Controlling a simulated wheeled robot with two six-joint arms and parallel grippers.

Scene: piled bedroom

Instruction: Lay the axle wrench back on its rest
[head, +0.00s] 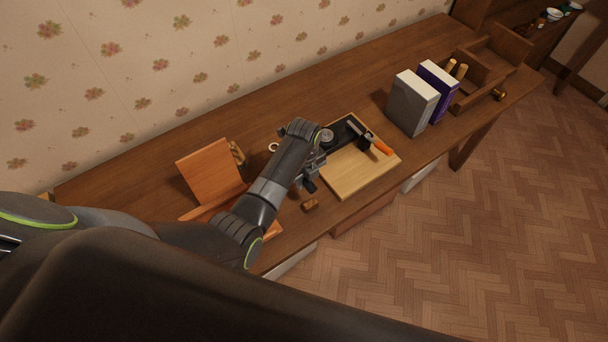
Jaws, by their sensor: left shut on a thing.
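My left gripper (312,175) is low over the desk at the left edge of a light wooden board (358,176). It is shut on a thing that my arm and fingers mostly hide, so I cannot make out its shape. A tool with an orange handle and a grey metal end (382,147) lies across a black block (364,142) on the board, to the right of my left gripper and apart from it. I cannot tell for sure which thing is the axle wrench or its rest. My right gripper is not in view.
A grey-white book (412,103) and a purple one (438,88) stand right of the board, before a wooden organizer (480,75). An orange-brown stand (212,172) is left of my arm. A small brown block (310,205) lies near the front edge. The back middle is clear.

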